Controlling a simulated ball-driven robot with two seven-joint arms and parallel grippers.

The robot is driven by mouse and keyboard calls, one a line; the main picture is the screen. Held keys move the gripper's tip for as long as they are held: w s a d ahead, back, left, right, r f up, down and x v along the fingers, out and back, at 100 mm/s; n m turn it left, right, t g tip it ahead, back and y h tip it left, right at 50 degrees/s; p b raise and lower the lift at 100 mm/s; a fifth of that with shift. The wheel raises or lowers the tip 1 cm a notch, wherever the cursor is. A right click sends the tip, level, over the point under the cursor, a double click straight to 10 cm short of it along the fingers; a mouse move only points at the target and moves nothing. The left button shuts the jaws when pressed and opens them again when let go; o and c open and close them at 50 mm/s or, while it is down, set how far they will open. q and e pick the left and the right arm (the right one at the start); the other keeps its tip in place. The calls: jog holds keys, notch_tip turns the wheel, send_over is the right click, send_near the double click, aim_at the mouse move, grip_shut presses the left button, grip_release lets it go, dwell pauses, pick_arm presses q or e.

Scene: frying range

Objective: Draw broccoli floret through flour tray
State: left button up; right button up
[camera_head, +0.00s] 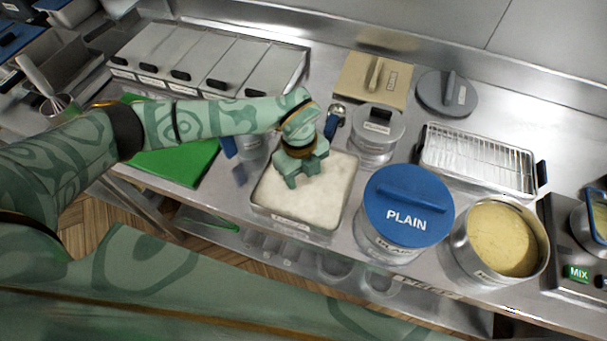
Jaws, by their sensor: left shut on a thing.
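The flour tray (290,222) is a rectangular metal pan at the middle of the counter, filled with white flour (322,200). My left gripper (299,180) points down over the back left part of the tray, with its fingertips at or just above the flour. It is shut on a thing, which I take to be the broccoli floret. The floret itself cannot be made out; the fingers and the flour hide it. My right gripper is not in view.
A blue-lidded PLAIN tub (405,205) stands close right of the tray, then a pot of yellowish mix (500,240). A lidded metal canister (375,135) and a wire rack tray (478,160) are behind. A green board (175,165) lies left, below my left arm.

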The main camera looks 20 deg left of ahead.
aim_at(307, 181)
pick_arm(q)
jog(key=shift+d, duration=0.4)
jog(key=shift+r, duration=0.1)
notch_tip(307, 181, up, 8)
jog(key=p, duration=0.7)
notch_tip(307, 181, up, 3)
jog(key=p, duration=0.3)
jog(key=shift+a, duration=0.1)
dwell(0.4)
